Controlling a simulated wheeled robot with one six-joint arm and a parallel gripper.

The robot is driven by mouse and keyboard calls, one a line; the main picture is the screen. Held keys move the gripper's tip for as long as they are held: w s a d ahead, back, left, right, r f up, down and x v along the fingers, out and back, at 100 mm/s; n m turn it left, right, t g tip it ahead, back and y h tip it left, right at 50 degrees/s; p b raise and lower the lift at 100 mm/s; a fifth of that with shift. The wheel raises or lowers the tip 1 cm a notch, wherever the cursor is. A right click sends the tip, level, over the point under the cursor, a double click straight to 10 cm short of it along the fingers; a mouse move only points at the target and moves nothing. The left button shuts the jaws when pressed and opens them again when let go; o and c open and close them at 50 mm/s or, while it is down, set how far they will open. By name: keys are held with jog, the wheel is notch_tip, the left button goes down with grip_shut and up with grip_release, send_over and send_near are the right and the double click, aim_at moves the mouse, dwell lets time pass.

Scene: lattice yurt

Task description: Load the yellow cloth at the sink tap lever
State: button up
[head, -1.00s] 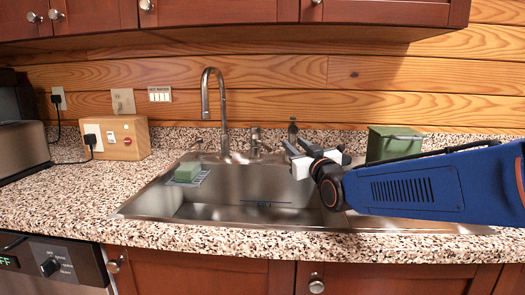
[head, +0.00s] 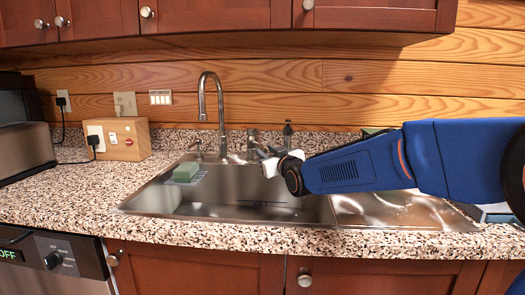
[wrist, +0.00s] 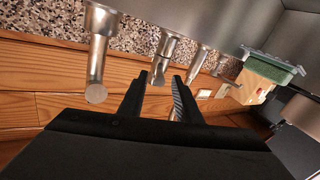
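The tap has a tall curved metal spout (head: 203,105) behind the sink. A short metal post, seemingly the tap lever (head: 251,142), stands right of the spout. My gripper (head: 265,157) is just right of and in front of this post. In the wrist view, the two black fingers of my gripper (wrist: 161,78) are apart with nothing held. The seeming lever (wrist: 163,60) shows in line with the gap between the fingertips; I cannot tell whether it is between them. No yellow cloth is visible in either view.
A steel sink (head: 240,185) is set in the speckled counter (head: 70,190). A green sponge (head: 185,171) sits at the sink's left. A dark-topped bottle or dispenser (head: 288,135) stands right of the post. A wooden box (head: 125,138) stands at the back left. My arm covers the right side.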

aim_at(263, 149)
jog(key=shift+x, duration=1.85)
grip_shut()
